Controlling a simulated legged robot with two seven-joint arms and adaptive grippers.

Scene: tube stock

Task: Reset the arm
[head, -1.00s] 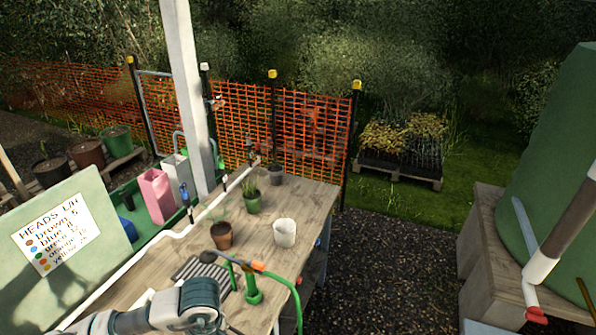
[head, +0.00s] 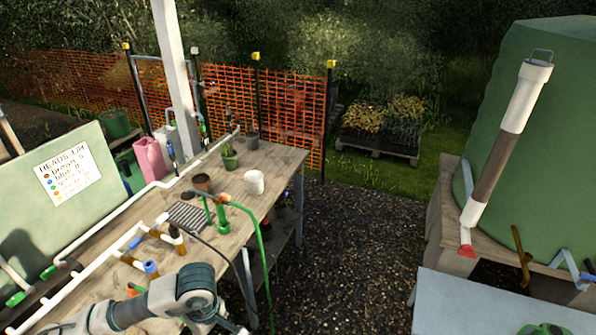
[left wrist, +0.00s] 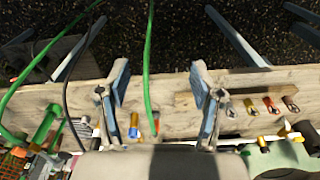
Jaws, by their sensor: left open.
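My left arm (head: 170,300) comes in at the lower left of the head view, over the near part of the wooden bench (head: 225,258). My left gripper (left wrist: 158,105) shows in the left wrist view with its two fingers well apart and nothing between them. The bench edge and a green hose (left wrist: 149,60) lie beyond the fingers. Orange-and-blue-capped tube fittings (left wrist: 134,125) lie on the bench between and beyond the fingers. My right gripper is not in view.
Pots, a white cup (head: 253,182) and a green hose (head: 262,240) are on the bench. A sign board (head: 60,200) stands at left. A green tank (head: 550,140) with a tall white-and-brown tube (head: 508,130) stands at right. Dark gravel (head: 330,240) lies open between.

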